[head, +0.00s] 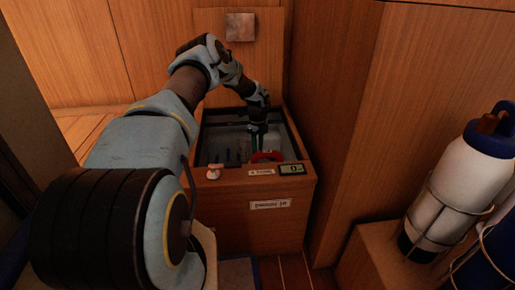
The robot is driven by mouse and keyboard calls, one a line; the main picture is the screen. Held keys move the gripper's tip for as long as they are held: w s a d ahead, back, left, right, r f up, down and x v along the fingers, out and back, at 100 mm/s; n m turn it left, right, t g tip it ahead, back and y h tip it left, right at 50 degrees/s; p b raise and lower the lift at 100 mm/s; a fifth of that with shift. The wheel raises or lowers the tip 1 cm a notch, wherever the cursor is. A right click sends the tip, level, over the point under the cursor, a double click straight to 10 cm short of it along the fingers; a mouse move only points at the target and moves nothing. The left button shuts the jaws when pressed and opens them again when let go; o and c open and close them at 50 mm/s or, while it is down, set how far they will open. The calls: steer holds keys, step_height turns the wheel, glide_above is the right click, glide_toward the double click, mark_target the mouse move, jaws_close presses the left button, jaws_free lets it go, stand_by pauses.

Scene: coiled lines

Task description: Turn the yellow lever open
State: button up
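I see no yellow lever in the head view; it may be hidden or outside the picture. My arm reaches over a wooden cabinet (240,230) with an open recess in its top. My gripper (258,146) points down into this recess, close to a red curved object (267,156) near the front right. I cannot tell whether it touches the red object. The fingers are small and dark, so their opening cannot be made out.
The cabinet's front edge carries a small white and red knob (213,173), a label (261,172) and a small display (292,169). A square plate (240,27) is on the back wall. A white bottle (464,175) stands in a wire holder at right. Wooden walls are close behind and right.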

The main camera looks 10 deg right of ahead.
steer(key=shift+o, duration=1.4)
step_height(320, 180, up, 11)
steer(key=p, duration=0.3)
steer(key=shift+f, duration=0.1)
steer(key=shift+c, duration=0.2)
